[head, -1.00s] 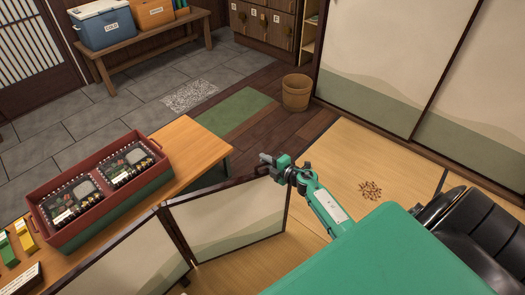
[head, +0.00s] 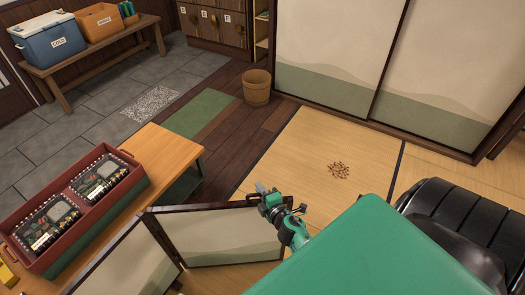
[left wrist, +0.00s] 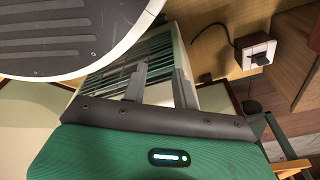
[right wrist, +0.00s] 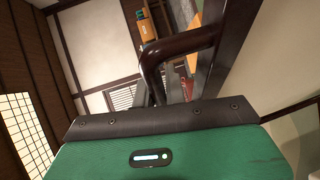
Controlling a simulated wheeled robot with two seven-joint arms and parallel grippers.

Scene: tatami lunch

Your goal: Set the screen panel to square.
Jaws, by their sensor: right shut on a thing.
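The folding screen has a pale panel with a dark frame and green lower band (head: 222,248), standing on the floor beside the low wooden table. A second panel (head: 125,268) meets it at an angle on the left. My right gripper (head: 266,196) is at the top of the panel's free right end. In the right wrist view its fingers (right wrist: 168,92) are closed around a curved dark handle (right wrist: 178,46) on the screen's frame. My left gripper is outside the head view. In the left wrist view its fingers (left wrist: 158,85) are apart with nothing clearly between them.
A wooden bucket (head: 257,90) stands behind. Small brown pieces (head: 338,170) lie on the tatami. A black floor seat (head: 455,225) is at right. Sliding doors (head: 330,55) close off the back.

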